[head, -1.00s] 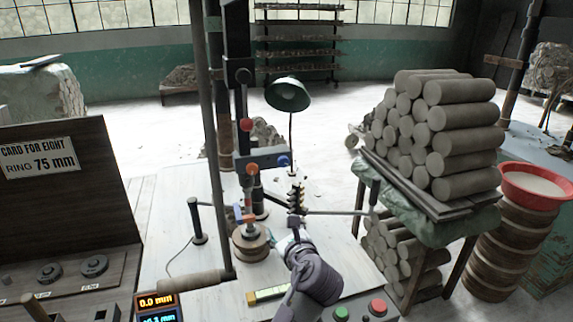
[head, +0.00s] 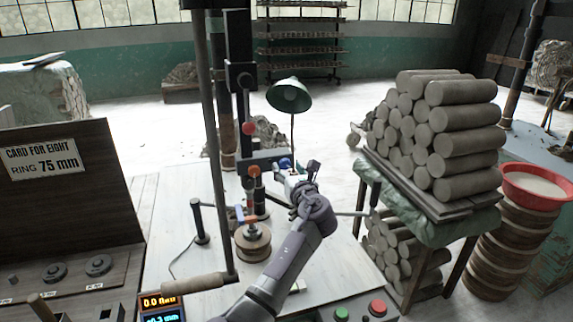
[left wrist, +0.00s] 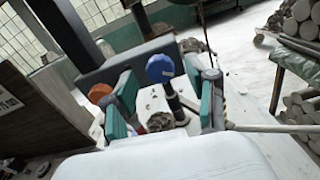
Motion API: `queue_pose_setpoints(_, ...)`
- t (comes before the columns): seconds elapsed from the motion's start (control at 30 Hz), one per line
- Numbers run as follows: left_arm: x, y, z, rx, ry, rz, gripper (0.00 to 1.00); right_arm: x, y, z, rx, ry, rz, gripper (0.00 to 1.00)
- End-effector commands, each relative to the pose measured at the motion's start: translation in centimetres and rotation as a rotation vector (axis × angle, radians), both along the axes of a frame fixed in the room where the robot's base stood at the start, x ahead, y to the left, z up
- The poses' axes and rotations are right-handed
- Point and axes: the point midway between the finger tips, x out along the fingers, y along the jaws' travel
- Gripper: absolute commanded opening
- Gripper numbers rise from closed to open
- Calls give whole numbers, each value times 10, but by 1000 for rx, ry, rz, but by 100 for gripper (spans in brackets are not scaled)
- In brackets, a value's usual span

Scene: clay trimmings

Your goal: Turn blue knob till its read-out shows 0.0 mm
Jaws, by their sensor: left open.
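The blue knob (head: 285,163) is on the front of a dark block on the bench press. In the left wrist view the blue knob (left wrist: 160,68) shows ahead, between the two finger lines and beyond them. My left gripper (head: 293,185) is just in front of the knob, open; its teal-padded fingers (left wrist: 164,98) hold nothing. The blue-lit read-out (head: 163,318) is cut by the picture's bottom edge; it seems to read 0.3 mm, sign unclear. The orange read-out (head: 160,301) above it shows 0.0 mm. My right gripper is out of view.
An orange-red knob (head: 254,171) sits left of the blue one; it also shows in the wrist view (left wrist: 100,93). A green lamp (head: 288,95) stands behind. A clay-log stack (head: 440,130) is to the right. A dark upright rod (head: 212,150) stands left.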

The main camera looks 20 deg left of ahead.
Motion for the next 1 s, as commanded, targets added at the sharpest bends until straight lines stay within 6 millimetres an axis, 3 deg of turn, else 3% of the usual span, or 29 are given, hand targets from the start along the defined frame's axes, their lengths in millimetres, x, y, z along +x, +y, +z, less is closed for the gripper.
queue_pose_setpoints(0.2,15,10,0,-1,1,0,57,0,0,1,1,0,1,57)
queue_pose_setpoints(0.5,16,11,0,-1,0,-1,57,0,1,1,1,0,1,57)
queue_pose_setpoints(0.87,16,11,-1,-1,0,-1,0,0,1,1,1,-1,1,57)
queue_pose_setpoints(1.0,16,11,-1,-4,-1,-1,0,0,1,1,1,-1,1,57)
